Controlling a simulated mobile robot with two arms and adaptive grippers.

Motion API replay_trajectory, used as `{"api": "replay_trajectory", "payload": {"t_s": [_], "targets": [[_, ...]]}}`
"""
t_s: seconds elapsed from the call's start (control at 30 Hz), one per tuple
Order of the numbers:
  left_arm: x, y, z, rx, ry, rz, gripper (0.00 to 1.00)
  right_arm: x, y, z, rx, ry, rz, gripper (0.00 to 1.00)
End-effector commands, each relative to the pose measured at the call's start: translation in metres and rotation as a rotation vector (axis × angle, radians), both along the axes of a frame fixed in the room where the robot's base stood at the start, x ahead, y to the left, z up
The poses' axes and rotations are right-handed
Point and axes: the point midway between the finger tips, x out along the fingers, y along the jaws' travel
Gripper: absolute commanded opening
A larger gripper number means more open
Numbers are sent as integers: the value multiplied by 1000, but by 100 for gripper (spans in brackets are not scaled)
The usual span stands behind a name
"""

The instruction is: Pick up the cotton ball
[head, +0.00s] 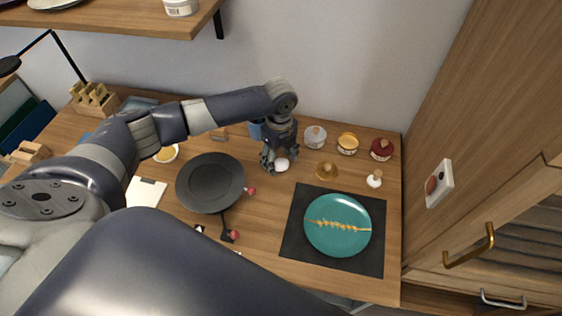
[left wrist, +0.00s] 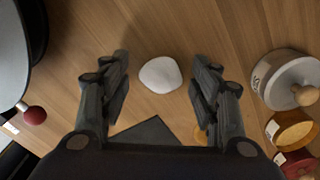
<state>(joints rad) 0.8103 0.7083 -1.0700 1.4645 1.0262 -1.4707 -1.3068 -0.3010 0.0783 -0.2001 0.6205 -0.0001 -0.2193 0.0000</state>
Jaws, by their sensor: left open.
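The cotton ball (head: 282,164) is a small white rounded lump on the wooden table, right of the black pan. My left gripper (head: 274,163) is just above it, pointing down. In the left wrist view the cotton ball (left wrist: 160,75) lies between the two spread fingers of the gripper (left wrist: 162,88), with gaps on both sides, so it is not held. My right gripper is not seen in either view.
A black pan (head: 210,183) stands left of the cotton ball. Several lidded jars, including a white one (head: 315,138), stand to the right. A teal plate with a gold seam (head: 338,242) lies on a black mat (head: 293,245) at the front right.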

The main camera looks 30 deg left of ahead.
Motion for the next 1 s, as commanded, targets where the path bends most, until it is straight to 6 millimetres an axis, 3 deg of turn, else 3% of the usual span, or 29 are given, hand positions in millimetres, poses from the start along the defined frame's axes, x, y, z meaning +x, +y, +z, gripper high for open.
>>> {"api": "replay_trajectory", "payload": {"t_s": [0.2,0.43,0.83,1.0], "targets": [[0,0,-1,1,-1,0,54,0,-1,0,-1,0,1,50],[0,0,0,1,-1,0,26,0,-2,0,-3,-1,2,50],[1,0,2,0,-2,0,25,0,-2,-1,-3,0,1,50],[2,1,25,1,-7,-1,25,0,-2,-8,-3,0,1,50]]}}
